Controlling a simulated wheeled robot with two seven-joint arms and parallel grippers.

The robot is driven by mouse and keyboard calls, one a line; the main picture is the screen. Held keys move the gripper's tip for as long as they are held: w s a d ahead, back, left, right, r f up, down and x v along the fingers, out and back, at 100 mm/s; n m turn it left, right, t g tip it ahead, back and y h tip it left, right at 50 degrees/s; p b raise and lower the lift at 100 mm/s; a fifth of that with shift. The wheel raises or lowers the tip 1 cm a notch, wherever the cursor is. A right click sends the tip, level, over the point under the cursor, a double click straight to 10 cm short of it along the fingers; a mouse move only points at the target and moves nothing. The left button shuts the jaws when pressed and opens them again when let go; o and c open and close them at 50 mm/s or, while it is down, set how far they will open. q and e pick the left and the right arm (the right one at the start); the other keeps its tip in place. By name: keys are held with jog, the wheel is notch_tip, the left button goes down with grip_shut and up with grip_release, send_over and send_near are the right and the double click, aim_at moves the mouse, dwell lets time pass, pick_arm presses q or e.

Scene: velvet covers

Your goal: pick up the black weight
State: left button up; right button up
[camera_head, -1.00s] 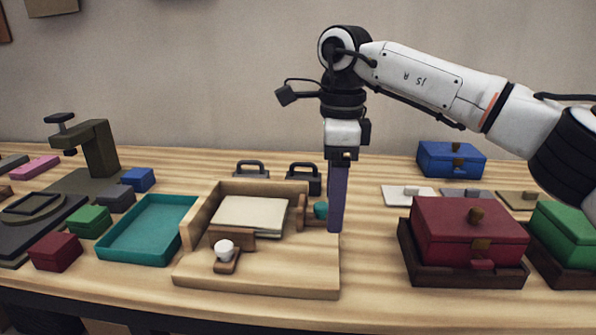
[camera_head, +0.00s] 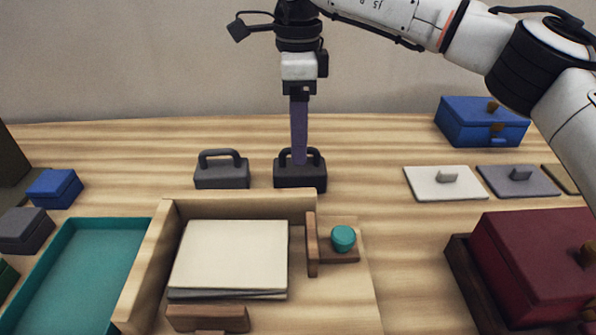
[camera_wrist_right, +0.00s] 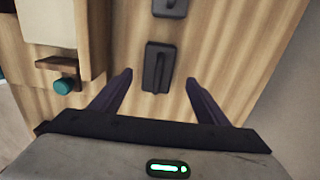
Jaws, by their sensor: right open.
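The black weight (camera_head: 300,178) has a looped handle and stands on the table behind the wooden fixture. A similar dark grey weight (camera_head: 221,174) stands to its left. My right gripper (camera_head: 299,162) points down in front of the black weight's handle in the head view and hides part of it. In the right wrist view my right gripper (camera_wrist_right: 159,77) is open, its purple fingers apart. The black weight (camera_wrist_right: 157,67) shows between the fingertips, and the grey weight (camera_wrist_right: 170,8) is beyond. Nothing is held. I cannot tell the exact height gap. My left gripper is out of view.
A wooden fixture (camera_head: 345,300) with stacked sheets (camera_head: 230,255) and a teal knob (camera_head: 343,238) lies in front of the weights. A teal tray (camera_head: 100,270) is at left. Flat lidded plates (camera_head: 445,182), a blue box (camera_head: 481,122) and a dark red box (camera_head: 535,265) are at right.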

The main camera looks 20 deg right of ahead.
aim_at(300, 167)
jog(key=f, duration=0.4)
jog(key=f+b, duration=0.1)
jog(key=f, duration=0.1)
jog(key=shift+s+d+f, duration=0.15)
jog(key=shift+s+f, duration=0.05)
jog(key=shift+s, duration=0.05)
grip_shut()
jog(key=shift+w+r, duration=0.1)
jog(key=shift+r, duration=0.2)
